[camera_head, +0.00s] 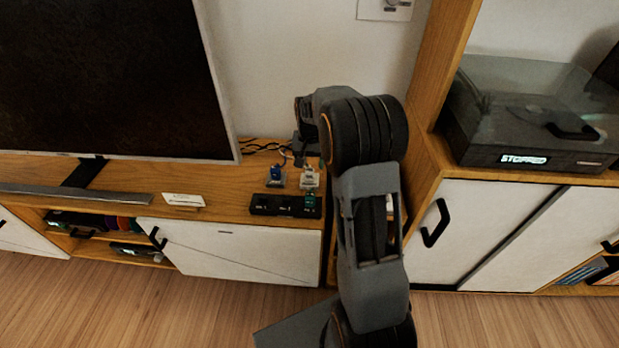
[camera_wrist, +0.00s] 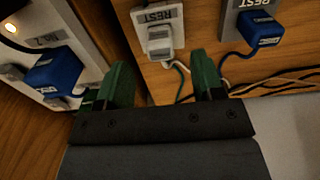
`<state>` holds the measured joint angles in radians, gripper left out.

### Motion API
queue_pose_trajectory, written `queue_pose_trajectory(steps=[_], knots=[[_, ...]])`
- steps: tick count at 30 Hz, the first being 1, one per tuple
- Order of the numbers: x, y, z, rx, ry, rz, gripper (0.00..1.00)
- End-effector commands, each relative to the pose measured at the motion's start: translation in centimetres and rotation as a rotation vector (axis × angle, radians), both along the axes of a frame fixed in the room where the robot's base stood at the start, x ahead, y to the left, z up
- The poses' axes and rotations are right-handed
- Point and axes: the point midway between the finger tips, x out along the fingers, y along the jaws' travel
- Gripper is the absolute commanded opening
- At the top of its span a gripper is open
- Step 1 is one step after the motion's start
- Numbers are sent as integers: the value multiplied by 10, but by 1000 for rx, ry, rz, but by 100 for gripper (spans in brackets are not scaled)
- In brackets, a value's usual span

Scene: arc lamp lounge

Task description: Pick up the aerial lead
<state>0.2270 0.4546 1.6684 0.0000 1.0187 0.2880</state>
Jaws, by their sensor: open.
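My gripper (camera_wrist: 162,62) is open in the wrist view, its two green fingers apart with no plug between them. A pale grey plug (camera_wrist: 158,44) sits on a white block marked REST, just ahead of the gap between the fingertips. A blue plug (camera_wrist: 264,34) sits on a grey REST block to its right. Another blue plug (camera_wrist: 52,72) is in a pale panel at the left, partly beside the left finger. In the head view the two REST blocks stand close together below my wrist. I cannot read which lead is the aerial one.
Loose cables (camera_wrist: 275,87) run across the wooden top. A black strip (camera_head: 272,204) with a green piece lies at the cabinet's front edge. A large screen (camera_head: 110,75) stands at the left. A boxed unit (camera_head: 530,115) sits on the cabinet at the right.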

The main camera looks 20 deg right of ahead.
Motion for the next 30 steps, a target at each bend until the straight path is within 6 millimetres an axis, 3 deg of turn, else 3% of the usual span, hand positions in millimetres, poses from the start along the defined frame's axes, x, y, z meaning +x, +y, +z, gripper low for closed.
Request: queue_pose_trajectory(steps=[8, 18, 25, 30], knots=[[0, 0, -14, 0, 1, 1, 62], [0, 0, -55, 0, 1, 1, 62], [0, 0, -56, 0, 0, 1, 62], [0, 0, -56, 0, 0, 1, 46]])
